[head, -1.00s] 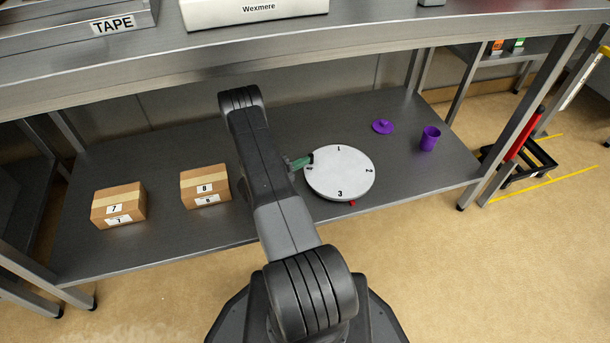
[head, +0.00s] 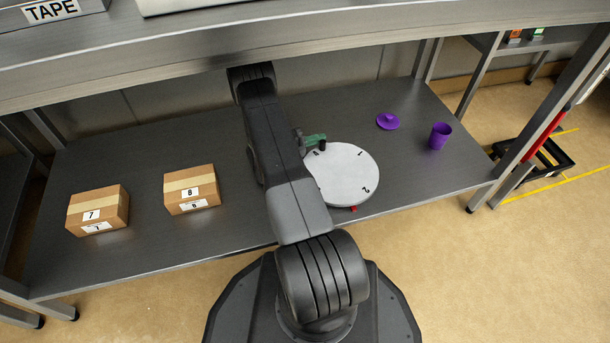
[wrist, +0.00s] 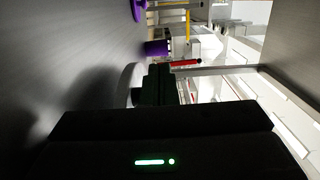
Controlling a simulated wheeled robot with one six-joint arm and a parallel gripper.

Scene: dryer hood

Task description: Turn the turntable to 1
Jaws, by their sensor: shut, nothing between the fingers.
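The turntable (head: 345,178) is a white disc on the lower shelf, marked with numbers. The 1 faces the back right and the 2 the front right. Part of another number shows at the left rim, and my arm covers the disc's front left. A red marker (head: 353,208) shows at the disc's front edge. My gripper (head: 316,140), green towards its tip, is shut at the back left rim, next to a small dark peg (head: 322,147). I cannot tell whether they touch. The wrist view shows the dark fingers (wrist: 155,86) in front of the disc's pale edge (wrist: 127,84).
A purple cup (head: 439,136) and purple lid (head: 388,121) stand right of the turntable. Shelf space behind the boxes is clear.

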